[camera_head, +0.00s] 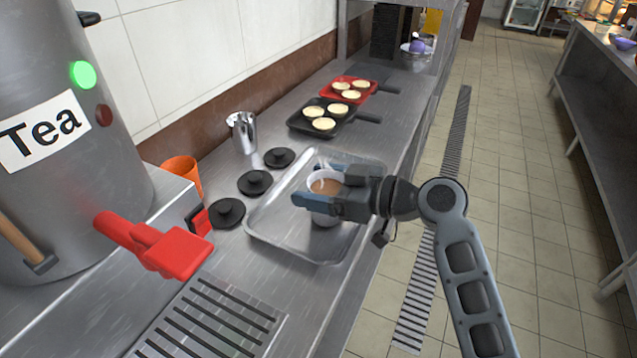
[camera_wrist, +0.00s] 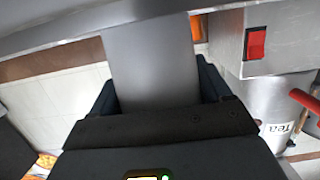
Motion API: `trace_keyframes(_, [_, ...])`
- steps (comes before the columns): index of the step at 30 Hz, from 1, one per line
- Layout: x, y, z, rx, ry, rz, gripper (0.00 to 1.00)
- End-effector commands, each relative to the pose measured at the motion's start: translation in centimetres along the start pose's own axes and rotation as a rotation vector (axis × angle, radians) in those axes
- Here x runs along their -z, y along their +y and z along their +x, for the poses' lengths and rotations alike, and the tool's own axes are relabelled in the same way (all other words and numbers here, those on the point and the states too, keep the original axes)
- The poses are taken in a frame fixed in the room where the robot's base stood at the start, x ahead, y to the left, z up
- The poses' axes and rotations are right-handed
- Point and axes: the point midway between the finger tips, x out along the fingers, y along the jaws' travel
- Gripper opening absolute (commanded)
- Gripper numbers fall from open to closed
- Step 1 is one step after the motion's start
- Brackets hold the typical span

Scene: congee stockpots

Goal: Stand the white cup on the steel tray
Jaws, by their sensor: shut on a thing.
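The white cup (camera_head: 322,218) holds a brown drink and looks upright in the head view. My gripper (camera_head: 318,187) is shut on it, with one blue finger on each side. The cup is over the middle of the steel tray (camera_head: 262,236); I cannot tell whether its base touches the tray. The fingers hide much of its side. In the wrist view the cup's pale wall (camera_wrist: 150,60) fills the space between the fingers.
Several black lids (camera_head: 228,212) lie left of the tray. A steel pitcher (camera_head: 242,132) and an orange cup (camera_head: 182,175) stand farther left. Black (camera_head: 345,128) and red (camera_head: 367,90) pans of pale rounds sit behind. The tea urn (camera_head: 60,180) with its red tap (camera_head: 165,250) is at left.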

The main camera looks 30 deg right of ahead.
Motion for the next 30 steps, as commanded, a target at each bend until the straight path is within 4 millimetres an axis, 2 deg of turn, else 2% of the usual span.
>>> trace_keyframes(6, [-0.4, 0.0, 0.1, 0.000, 0.001, -0.001, 0.33])
trace_keyframes(7, [-0.3, 0.0, 0.1, 0.000, 0.000, 0.000, 0.79])
trace_keyframes(13, [-0.2, 0.0, 0.0, 0.000, 0.000, 0.000, 0.99])
trace_keyframes(24, [0.3, 0.0, -0.1, 0.000, 0.000, 0.000, 1.00])
trace_keyframes(30, [-0.1, 0.1, -3.6, -0.004, 0.001, 0.000, 1.00])
